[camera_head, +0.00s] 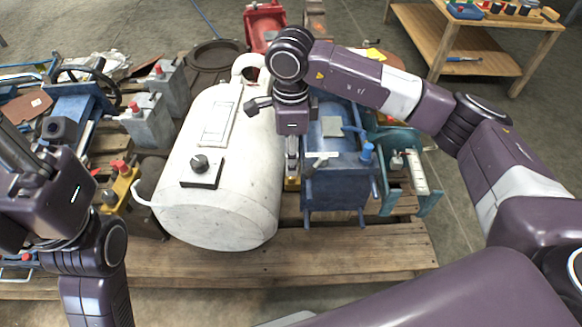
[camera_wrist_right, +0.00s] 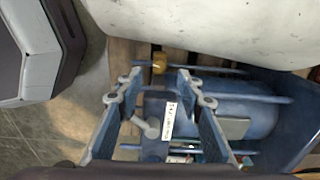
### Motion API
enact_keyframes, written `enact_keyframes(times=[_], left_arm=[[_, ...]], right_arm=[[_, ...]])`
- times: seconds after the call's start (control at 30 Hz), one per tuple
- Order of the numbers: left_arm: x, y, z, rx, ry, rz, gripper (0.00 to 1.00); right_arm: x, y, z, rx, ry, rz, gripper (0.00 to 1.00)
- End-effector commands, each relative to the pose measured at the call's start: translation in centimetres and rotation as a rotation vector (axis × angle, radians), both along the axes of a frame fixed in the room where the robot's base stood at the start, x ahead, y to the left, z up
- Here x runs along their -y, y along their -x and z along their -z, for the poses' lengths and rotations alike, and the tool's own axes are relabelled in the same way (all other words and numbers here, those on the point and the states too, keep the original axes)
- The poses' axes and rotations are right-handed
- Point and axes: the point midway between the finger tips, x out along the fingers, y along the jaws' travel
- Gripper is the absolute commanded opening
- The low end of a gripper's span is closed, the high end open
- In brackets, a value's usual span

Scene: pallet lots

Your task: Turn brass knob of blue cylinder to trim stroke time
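The blue cylinder (camera_head: 335,160) stands on the pallet right of the white tank. In the right wrist view, it shows as a rounded blue body (camera_wrist_right: 235,105) with steel rods, a white label and a grey lever. A small brass knob (camera_wrist_right: 160,63) sits beside a rod near the white tank. My right gripper (camera_head: 291,160) reaches down at the cylinder's left side. In the wrist view, its two fingers (camera_wrist_right: 157,90) are apart, with the knob just beyond the gap between their tips. I cannot tell whether they touch it. My left gripper (camera_head: 25,165) is at the left edge, its fingertips unclear.
The white tank (camera_head: 225,165) lies close left of my right gripper. A green vise-like part (camera_head: 410,180) stands right of the cylinder. Several machine parts crowd the pallet's left side. The pallet's front boards (camera_head: 340,250) are bare. A wooden bench (camera_head: 455,45) stands behind right.

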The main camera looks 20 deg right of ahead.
Motion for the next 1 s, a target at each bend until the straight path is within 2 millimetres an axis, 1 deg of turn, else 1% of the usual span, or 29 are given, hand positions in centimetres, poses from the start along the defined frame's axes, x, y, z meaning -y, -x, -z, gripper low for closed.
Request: enact_keyframes(times=[0.03,0.1,0.2,0.33,0.5,1.0], left_arm=[[0.0,0.0,0.0,0.000,0.000,0.000,0.25],[0.0,0.0,0.0,0.000,0.000,0.000,0.25],[0.0,0.0,0.0,-0.001,0.000,0.000,0.25],[0.0,0.0,0.0,-0.001,0.000,0.000,0.25],[0.0,0.0,0.0,-0.001,0.000,0.000,0.25],[0.0,0.0,0.0,-0.001,0.001,0.000,0.25]], right_arm=[[0.0,-0.1,-1.2,0.004,0.000,-0.001,0.34],[0.0,-0.1,-2.6,0.004,0.001,-0.001,0.34],[0.0,-0.1,-4.2,0.003,0.001,0.000,0.34],[0.0,0.0,-5.5,0.001,-0.001,0.000,0.34],[0.0,0.0,-6.0,-0.001,0.001,0.000,0.34],[0.0,0.0,-6.0,-0.001,0.001,0.000,0.34]])
